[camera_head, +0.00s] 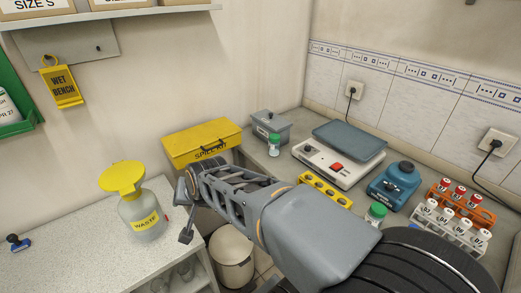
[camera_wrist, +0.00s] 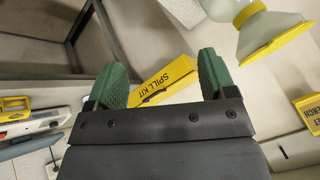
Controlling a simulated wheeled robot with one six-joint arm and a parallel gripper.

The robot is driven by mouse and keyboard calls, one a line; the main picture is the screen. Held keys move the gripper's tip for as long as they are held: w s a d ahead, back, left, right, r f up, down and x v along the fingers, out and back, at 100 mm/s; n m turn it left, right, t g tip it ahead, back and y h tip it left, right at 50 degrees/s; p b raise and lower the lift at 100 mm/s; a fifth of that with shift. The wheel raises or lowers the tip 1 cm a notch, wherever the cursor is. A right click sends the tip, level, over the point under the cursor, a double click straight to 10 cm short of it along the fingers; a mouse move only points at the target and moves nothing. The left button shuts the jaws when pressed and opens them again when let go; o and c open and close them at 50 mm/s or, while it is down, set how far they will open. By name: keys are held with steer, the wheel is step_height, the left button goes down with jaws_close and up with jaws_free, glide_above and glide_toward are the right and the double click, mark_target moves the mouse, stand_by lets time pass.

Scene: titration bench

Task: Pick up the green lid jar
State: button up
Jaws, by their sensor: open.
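Two small white jars with green lids stand on the right-hand bench in the head view. One jar (camera_head: 274,146) is at the back, in front of a grey lidded box. The other jar (camera_head: 376,213) is nearer, just beyond my arm, which hides its lower part. My gripper (camera_head: 184,210) is away to the left of both, in the air near the waste bottle and the spill kit. In the wrist view my gripper (camera_wrist: 163,76) has its two green pads wide apart with nothing held between them. I cannot make out either jar there.
A yellow rack (camera_head: 325,189), a white hotplate device (camera_head: 334,165), a blue mixer (camera_head: 394,182) and racks of tubes (camera_head: 459,206) crowd the right bench. The waste bottle (camera_head: 141,214) stands on the left bench. The yellow spill kit (camera_head: 202,143) is behind my gripper. A bin (camera_head: 232,257) sits below.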

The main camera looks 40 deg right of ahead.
steer(key=shift+o, duration=0.8)
steer(key=w+d+f+m+t+h+b, duration=0.1)
steer(key=w+d+m, duration=0.4)
steer(key=w+m, duration=0.5)
steer(key=f+t+b, duration=0.1)
steer(key=t, duration=0.1)
steer(key=shift+f+t+h, duration=0.3)
steer(key=m+g+h+b, duration=0.55)
steer(key=m+h, duration=1.05)
steer(key=m, duration=1.7)
glide_toward(272, 147)
steer(key=shift+m+t, duration=0.35)
steer(key=shift+m, duration=0.05)
steer(key=x, duration=0.5)
steer(key=shift+d+f, duration=0.1)
steer(key=shift+d, duration=0.05)
steer(key=shift+p+x, duration=1.05)
steer(key=shift+x, duration=2.25)
steer(key=shift+s+f, duration=0.1)
steer(key=shift+f, duration=0.05)
steer(key=c, duration=1.1)
